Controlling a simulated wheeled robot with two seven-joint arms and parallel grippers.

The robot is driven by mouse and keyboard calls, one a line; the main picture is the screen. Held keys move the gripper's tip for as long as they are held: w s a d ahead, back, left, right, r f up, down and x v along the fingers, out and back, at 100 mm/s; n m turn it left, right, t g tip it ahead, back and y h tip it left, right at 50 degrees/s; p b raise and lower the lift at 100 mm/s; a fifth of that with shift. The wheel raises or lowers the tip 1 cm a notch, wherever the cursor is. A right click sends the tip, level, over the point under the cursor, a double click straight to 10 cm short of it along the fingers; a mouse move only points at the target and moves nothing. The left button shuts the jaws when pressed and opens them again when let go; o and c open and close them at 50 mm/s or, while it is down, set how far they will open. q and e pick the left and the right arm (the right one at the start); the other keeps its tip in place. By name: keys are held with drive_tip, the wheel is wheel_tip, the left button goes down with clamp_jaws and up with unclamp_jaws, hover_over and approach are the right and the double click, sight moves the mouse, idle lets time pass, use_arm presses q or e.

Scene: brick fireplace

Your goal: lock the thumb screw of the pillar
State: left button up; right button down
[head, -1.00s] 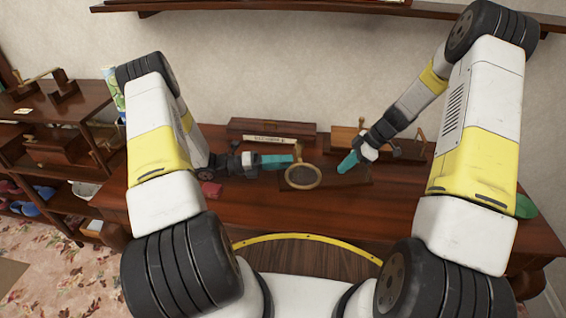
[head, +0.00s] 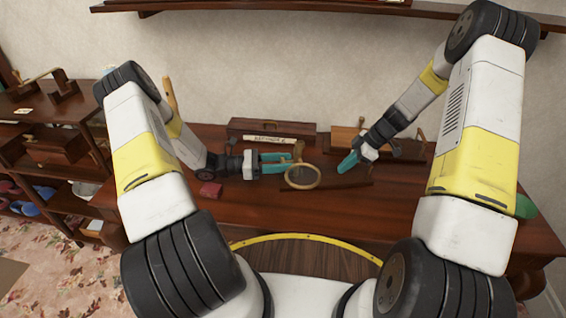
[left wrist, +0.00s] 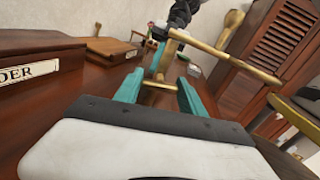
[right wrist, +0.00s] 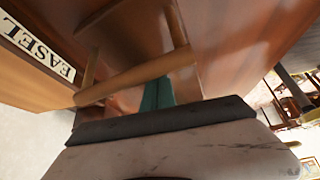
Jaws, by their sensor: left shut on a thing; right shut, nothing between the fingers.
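The brass pillar (head: 298,150) stands on the desk and carries a round ring (head: 303,187) at its front. A small brass crosspiece, seemingly the thumb screw (left wrist: 160,85), lies between my left gripper's two teal fingers. My left gripper (head: 287,162) reaches in from the left and is shut on it, its fingers held apart by its width. My right gripper (head: 348,162) is shut and empty, right of the ring.
A wooden box with a label (head: 272,128) stands behind my left gripper. A wooden easel box (right wrist: 45,68) with thin wooden bars is close to my right gripper. A small red block (head: 210,189) lies left on the desk (head: 250,212). The desk's front is clear.

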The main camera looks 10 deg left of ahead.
use_arm(q)
drive_tip(key=shift+m, duration=0.8)
use_arm(e)
drive_tip(key=shift+s+d+f, duration=0.1)
drive_tip(key=shift+s+f, duration=0.1)
drive_tip(key=shift+f, duration=0.1)
use_arm(q)
drive_tip(key=o, duration=1.4)
drive_tip(key=shift+c, duration=0.2)
drive_tip(key=shift+a, duration=0.1)
drive_tip(key=v, duration=1.2)
drive_tip(key=shift+r, duration=0.1)
